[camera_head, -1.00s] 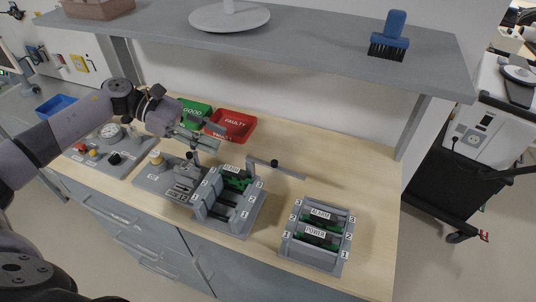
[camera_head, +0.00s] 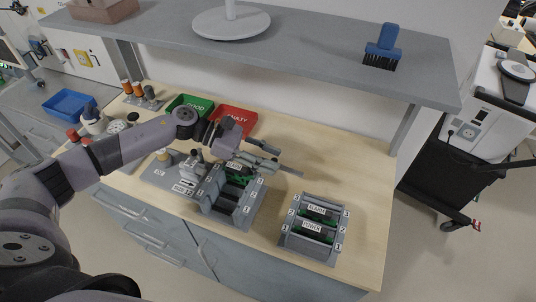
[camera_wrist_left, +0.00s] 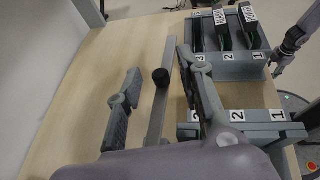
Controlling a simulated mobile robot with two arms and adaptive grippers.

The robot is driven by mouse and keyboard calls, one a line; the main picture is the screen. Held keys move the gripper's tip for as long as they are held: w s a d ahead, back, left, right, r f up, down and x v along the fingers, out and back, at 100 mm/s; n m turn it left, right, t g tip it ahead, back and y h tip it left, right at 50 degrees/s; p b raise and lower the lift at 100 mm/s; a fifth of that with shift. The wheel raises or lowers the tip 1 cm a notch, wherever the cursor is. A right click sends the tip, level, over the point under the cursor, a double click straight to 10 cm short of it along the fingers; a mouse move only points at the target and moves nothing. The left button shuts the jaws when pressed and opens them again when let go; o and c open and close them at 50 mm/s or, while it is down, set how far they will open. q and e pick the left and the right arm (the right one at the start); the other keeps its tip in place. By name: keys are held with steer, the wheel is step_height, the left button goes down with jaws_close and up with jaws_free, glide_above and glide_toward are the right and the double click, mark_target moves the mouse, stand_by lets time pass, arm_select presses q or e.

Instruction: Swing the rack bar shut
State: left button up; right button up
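The grey rack (camera_head: 232,213) stands on the bench with an ALARM module (camera_head: 237,177) in its rear slot; the two front slots look empty. The rack bar (camera_head: 290,171) sticks out to the right from the rack's rear, swung away from the slots. In the left wrist view the bar (camera_wrist_left: 156,118) carries a black knob (camera_wrist_left: 161,77). My left gripper (camera_head: 262,160) is over the bar, hiding part of it. In the wrist view its open fingers (camera_wrist_left: 163,98) stand on either side of the bar, with visible gaps. A jointed part at that view's right edge may be my right gripper (camera_wrist_left: 286,50); its state is unclear.
A second grey tray (camera_head: 306,250) with ALARM and POWER modules stands right of the rack. Green (camera_head: 190,103) and red (camera_head: 236,120) bins are behind the arm. A shelf (camera_head: 300,45) overhangs the back. Bench right of the bar is clear.

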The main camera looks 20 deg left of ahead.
arm_select(q)
steer(key=shift+c, duration=0.5)
jaws_close()
stand_by(0.3)
